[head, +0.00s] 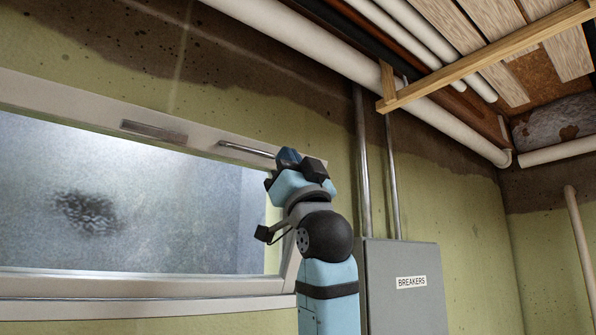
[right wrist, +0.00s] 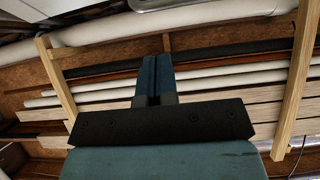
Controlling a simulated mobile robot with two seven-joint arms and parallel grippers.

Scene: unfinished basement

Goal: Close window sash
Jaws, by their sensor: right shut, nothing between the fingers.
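The window (head: 150,205) fills the left of the head view, with frosted glass, a dark smudge and a pale frame. Its top rail (head: 60,95) carries a recessed plate (head: 154,131) and a slim metal bar handle (head: 245,149). I cannot tell how far the sash stands open. My right gripper (head: 289,158) is at the right end of the bar, near the frame's upper right corner; whether it touches is unclear. In the right wrist view its fingers (right wrist: 157,80) are together and empty, pointing up towards the ceiling. My left gripper is not in view.
A grey breaker box (head: 402,290) is on the wall right of my right arm, with conduits (head: 362,160) rising from it. A thick white pipe (head: 300,40) and wooden joists (head: 490,55) run overhead. The right wall is mostly clear.

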